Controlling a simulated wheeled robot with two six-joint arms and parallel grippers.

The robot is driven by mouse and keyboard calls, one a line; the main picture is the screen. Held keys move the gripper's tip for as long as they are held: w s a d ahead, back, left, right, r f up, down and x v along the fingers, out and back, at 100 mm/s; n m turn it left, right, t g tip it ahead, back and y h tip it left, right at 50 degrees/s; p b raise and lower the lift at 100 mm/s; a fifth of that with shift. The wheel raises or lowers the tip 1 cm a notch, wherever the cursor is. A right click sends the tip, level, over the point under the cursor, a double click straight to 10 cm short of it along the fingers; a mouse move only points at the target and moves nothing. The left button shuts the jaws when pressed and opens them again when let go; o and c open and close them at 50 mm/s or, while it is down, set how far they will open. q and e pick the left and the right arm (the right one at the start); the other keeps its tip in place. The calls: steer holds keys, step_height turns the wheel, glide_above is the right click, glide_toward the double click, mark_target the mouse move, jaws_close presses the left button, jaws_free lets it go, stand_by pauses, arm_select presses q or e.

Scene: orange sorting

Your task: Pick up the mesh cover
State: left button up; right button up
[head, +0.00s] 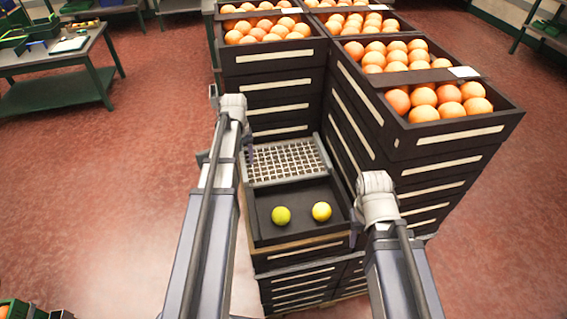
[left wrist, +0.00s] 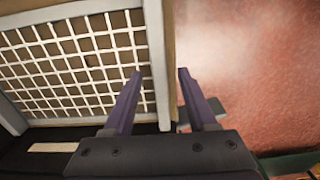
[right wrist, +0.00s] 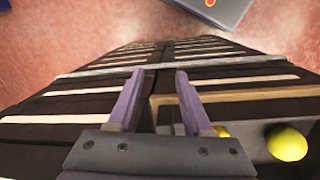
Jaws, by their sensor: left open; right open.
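The mesh cover (head: 287,160), a pale grid in a grey frame, lies over the far part of the low black crate (head: 262,232). My left gripper (head: 249,150) is at the cover's left edge. In the left wrist view, my open left gripper (left wrist: 160,72) has one finger over the mesh cover (left wrist: 78,65) side and the other beyond its edge frame. I cannot tell whether they touch it. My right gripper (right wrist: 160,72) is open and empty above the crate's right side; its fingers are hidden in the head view.
Tall black crate stacks (head: 450,135) filled with oranges stand behind and to the right.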

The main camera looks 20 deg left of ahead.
arm_select(q)
steer(key=shift+c, duration=0.3)
jaws_close()
stand_by(0.3)
